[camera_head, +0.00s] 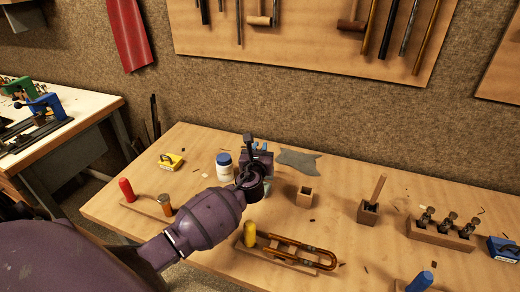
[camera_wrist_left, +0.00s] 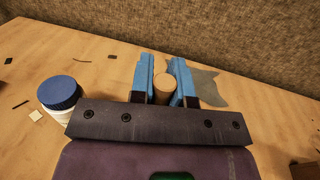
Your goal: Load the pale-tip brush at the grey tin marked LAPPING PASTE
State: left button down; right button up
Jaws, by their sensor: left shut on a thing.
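My left gripper (camera_head: 262,150) is over the back middle of the bench. In the left wrist view its two blue fingers (camera_wrist_left: 163,85) are shut on a round, tan wooden handle (camera_wrist_left: 163,88), seen end-on, probably the brush's. The brush's pale tip is hidden in both views. A small greyish-green patch (camera_head: 237,188) shows low beside my wrist in the head view; I cannot tell whether it is the grey tin. No LAPPING PASTE marking is readable. My right gripper is not in view.
A white jar with a blue lid (camera_head: 225,171) stands just left of my gripper. A grey cloth (camera_head: 298,160) lies behind right, and a small wooden box (camera_head: 304,197) stands to the right.

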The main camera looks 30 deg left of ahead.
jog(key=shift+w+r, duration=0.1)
pick_arm(q)
jog(key=shift+f, duration=0.1)
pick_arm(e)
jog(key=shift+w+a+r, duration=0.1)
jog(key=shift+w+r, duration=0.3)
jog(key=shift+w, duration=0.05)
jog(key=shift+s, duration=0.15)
pick_arm(q)
jog(key=shift+f, duration=0.1)
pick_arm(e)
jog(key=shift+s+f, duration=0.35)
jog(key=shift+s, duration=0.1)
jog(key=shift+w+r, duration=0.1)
